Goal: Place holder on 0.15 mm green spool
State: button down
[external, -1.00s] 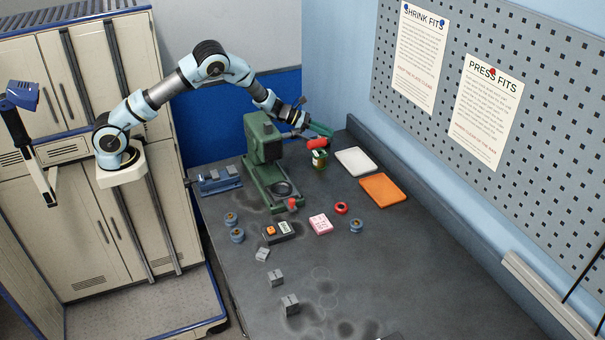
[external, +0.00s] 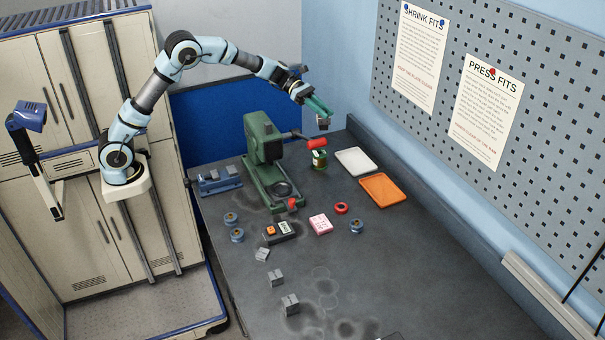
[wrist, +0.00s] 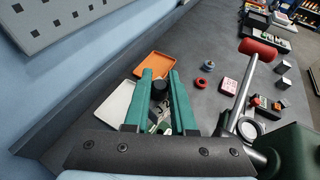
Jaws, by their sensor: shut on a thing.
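My gripper (external: 322,120) is raised above the back of the bench, pointing down and to the right. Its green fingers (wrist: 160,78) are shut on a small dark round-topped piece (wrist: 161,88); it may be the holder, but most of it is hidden. A small green container with a pale label (external: 319,160) stands on the bench below my gripper, apart from it. Spools with blue rims (external: 356,226) stand at the front right and the left (external: 237,235). I cannot make out a spool marked 0.15 mm green, nor read any spool label.
A green arbor press (external: 264,150) with a red-ended lever (external: 317,144) stands left of my gripper. A white tray (external: 355,161) and an orange tray (external: 383,190) lie to the right. A pink box (external: 321,224), red ring (external: 341,208) and grey blocks (external: 291,305) are on the bench. The front right is clear.

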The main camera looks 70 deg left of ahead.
jog(key=shift+s+d+r+m, duration=0.2)
jog(key=shift+s+d+m, duration=0.1)
jog(key=shift+s, duration=0.2)
jog(key=shift+s+f+g, duration=0.15)
jog(key=shift+f+g, duration=0.1)
jog(key=shift+g, duration=0.25)
jog(key=p, duration=0.3)
send_over(320, 153)
notch_tip(320, 153, down, 8)
jog(key=shift+f, duration=0.6)
jog(key=shift+f+b, duration=0.15)
jog(key=shift+b, duration=0.15)
jog(key=c, duration=0.7)
grip_release()
jog(key=shift+c, duration=0.2)
